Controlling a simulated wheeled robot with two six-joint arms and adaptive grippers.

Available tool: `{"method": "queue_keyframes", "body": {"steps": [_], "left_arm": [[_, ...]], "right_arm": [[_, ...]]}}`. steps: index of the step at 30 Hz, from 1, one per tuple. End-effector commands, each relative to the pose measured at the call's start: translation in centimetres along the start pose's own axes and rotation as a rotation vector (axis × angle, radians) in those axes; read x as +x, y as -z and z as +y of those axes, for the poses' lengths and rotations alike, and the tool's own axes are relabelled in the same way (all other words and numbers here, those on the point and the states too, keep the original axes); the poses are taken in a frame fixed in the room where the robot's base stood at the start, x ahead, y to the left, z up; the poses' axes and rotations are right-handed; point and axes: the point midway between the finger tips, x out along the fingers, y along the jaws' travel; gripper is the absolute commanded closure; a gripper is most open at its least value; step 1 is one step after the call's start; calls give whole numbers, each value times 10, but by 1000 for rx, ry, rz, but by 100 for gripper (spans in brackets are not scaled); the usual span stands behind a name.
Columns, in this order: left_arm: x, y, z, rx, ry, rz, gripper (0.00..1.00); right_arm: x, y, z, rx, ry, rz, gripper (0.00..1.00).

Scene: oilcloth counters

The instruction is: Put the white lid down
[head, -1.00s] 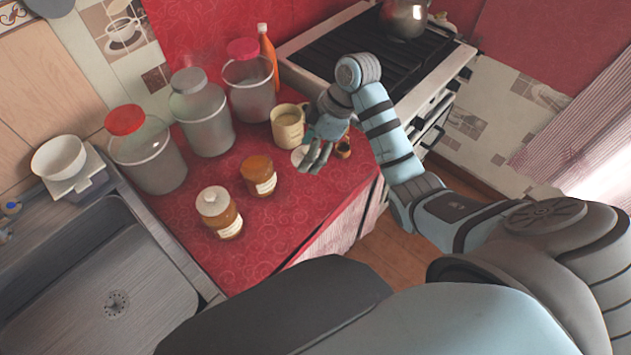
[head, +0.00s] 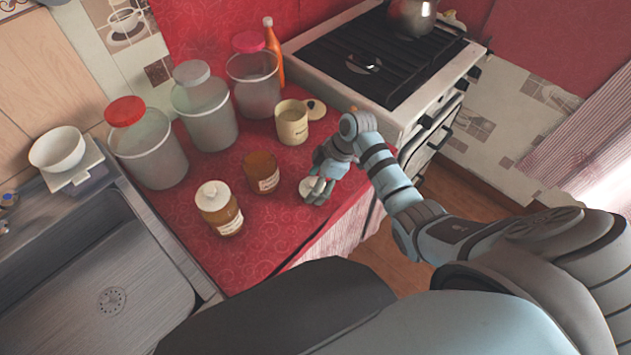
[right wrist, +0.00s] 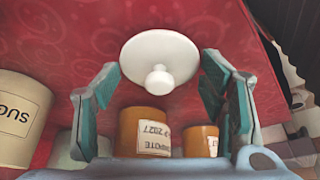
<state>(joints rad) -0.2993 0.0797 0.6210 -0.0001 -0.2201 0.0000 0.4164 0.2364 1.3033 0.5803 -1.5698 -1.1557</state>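The white lid (head: 307,188) is a round disc with a small knob. In the right wrist view the lid (right wrist: 158,52) lies knob up on the red cloth of the counter (head: 272,225). My right gripper (head: 319,192) is directly over it in the head view and partly hides it. In the right wrist view its two fingers (right wrist: 162,95) are spread wide, one on each side of the knob, with clear gaps to it. My left gripper is in neither view.
An amber jar without a lid (head: 262,173) and a white-lidded jar (head: 219,209) stand left of the gripper. A cream sugar canister (head: 292,123) and a round lid (head: 316,109) are behind it. Tall clear jars line the back; the stove (head: 385,55) is right, the sink (head: 100,270) left.

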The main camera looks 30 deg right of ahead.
Motion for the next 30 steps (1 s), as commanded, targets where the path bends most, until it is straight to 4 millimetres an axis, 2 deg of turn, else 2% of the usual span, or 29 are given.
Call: {"method": "queue_keyframes", "body": {"steps": [2, 11, 14, 17, 24, 27, 30], "left_arm": [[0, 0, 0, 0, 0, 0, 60], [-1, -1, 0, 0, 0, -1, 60], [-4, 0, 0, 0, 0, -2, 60], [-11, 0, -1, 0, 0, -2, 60], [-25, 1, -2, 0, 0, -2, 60], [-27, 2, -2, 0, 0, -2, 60], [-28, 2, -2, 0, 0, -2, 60]], "right_arm": [[0, 0, 0, 0, 0, 0, 20], [-1, 0, 0, 0, 0, 0, 20], [-10, 1, 1, -1, -2, -1, 20], [-31, 2, 1, -1, -4, 0, 20], [-98, 2, 1, -2, -4, -2, 20], [-115, 1, 1, 0, -2, 0, 20], [-123, 2, 0, -1, -1, 0, 20]]}}
